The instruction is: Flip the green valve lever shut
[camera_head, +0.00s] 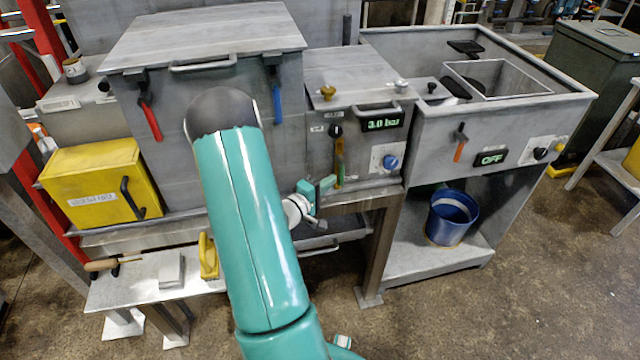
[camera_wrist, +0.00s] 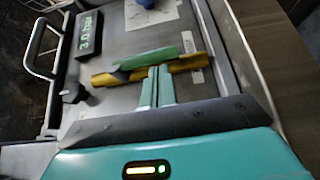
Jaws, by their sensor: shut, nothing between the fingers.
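The green valve lever (camera_wrist: 150,58) lies along a brass valve body (camera_wrist: 186,65) on the grey panel in the wrist view, nearly parallel to it. In the head view the lever (camera_head: 340,149) is a small upright strip beneath a black knob, and its detail is too small to tell. My gripper (camera_wrist: 158,71) is shut and empty. Its fingertips are right at the brass body, beside the lever; I cannot tell whether they touch. In the head view my gripper (camera_head: 327,184) is close to the panel's lower part, beside the valve.
A display (camera_head: 382,123) reads 3.0 bar, with a blue knob (camera_head: 390,162) below it and a black knob (camera_wrist: 75,92) near the valve. A bar handle (camera_wrist: 40,48) sticks out at left in the wrist view. A red lever (camera_head: 150,122) and blue lever (camera_head: 277,102) hang on the left cabinet.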

